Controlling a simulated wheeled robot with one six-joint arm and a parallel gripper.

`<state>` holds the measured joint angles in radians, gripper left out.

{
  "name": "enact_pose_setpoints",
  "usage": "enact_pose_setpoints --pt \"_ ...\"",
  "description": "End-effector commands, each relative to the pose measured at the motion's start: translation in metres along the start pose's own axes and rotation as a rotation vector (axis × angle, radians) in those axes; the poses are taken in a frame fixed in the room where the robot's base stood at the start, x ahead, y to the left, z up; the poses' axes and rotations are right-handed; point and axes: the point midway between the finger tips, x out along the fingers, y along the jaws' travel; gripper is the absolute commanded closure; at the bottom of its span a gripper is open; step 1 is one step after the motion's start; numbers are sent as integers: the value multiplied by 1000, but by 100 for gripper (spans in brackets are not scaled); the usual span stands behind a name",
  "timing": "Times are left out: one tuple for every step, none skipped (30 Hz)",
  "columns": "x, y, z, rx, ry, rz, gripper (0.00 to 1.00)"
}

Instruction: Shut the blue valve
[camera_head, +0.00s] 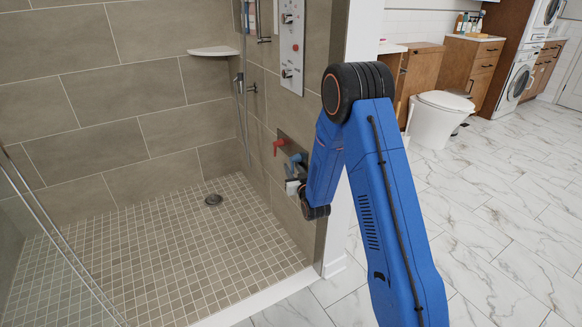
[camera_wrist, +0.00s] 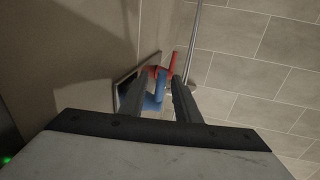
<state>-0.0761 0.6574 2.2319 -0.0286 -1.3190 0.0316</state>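The blue valve (camera_head: 297,158) is on the shower's right wall, on a recessed plate below the control panel. In the wrist view the blue valve (camera_wrist: 160,85) shows between my two dark fingers, its lower part partly hidden. My gripper (camera_wrist: 162,78) is open, one finger on each side of the blue handle. I cannot tell whether either finger touches it.
A red valve (camera_head: 278,146) is beside the blue one; it also shows just beyond it in the wrist view (camera_wrist: 174,67). A white control panel (camera_head: 291,45) and a hand-shower hose (camera_head: 240,100) are above. The tiled shower floor (camera_head: 200,250) is clear.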

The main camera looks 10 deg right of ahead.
Motion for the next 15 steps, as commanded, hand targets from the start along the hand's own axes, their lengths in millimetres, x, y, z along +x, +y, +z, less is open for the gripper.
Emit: enact_pose_setpoints --pt "0 0 0 0 0 0 70" --pt "0 0 0 0 0 0 70" --pt "0 0 0 0 0 0 70" --pt "0 0 0 0 0 0 70" --pt "0 0 0 0 0 0 70" --pt "0 0 0 0 0 0 70" --pt "0 0 0 0 0 0 70" --pt "0 0 0 0 0 0 78" --pt "0 0 0 0 0 0 87" --pt "0 0 0 0 0 0 94" --pt "0 0 0 0 0 0 100" --pt "0 0 0 0 0 0 100" --pt "0 0 0 0 0 0 100" --pt "0 0 0 0 0 0 100" --pt "0 0 0 0 0 0 100"
